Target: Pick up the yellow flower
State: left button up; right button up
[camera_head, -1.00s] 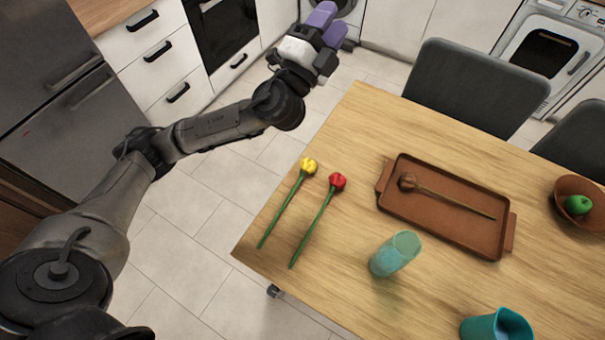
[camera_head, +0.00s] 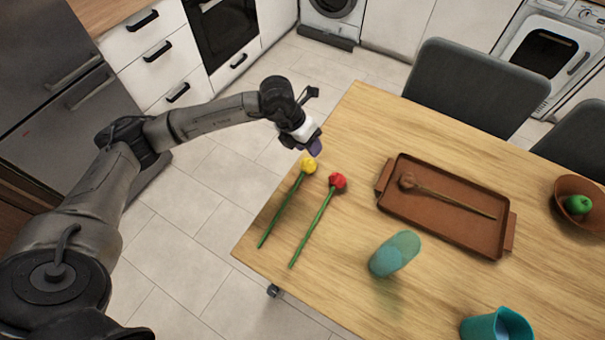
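The yellow flower (camera_head: 286,205) lies on the wooden table near its left edge, its yellow head toward the back and its green stem toward the front. A red flower (camera_head: 320,216) lies just to its right. My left gripper (camera_head: 315,149) points down just above and behind the yellow flower's head, with purple fingertips. It looks apart from the flower, though the gap is hard to judge. The fingers are seen from above, so their opening is hidden. My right gripper is not in view.
A brown tray (camera_head: 386,206) holding a brown flower (camera_head: 450,198) lies to the right. A teal glass (camera_head: 394,254) and a blue-teal cup (camera_head: 495,326) stand in front. A bowl (camera_head: 570,188) with a green apple (camera_head: 578,204) is at far right. Grey chairs (camera_head: 478,88) stand behind the table.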

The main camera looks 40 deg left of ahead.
pick_arm(q)
jog(key=s+a+f+n+g+y, duration=0.1)
jog(key=s+a+g+y, duration=0.1)
jog(key=s+a, duration=0.1)
jog(key=b, duration=0.2)
send_over(299, 181)
jog(key=a, duration=0.1)
jog(key=shift+n, duration=0.4)
notch_tip(299, 181, down, 9)
jog(key=shift+a+r, duration=0.15)
jog(key=shift+d+f+b, duration=0.25)
jog(key=shift+f+b, duration=0.05)
jog(key=shift+f, duration=1)
jog(key=shift+d+f+b, duration=0.25)
jog(key=shift+f, duration=1.05)
grip_shut()
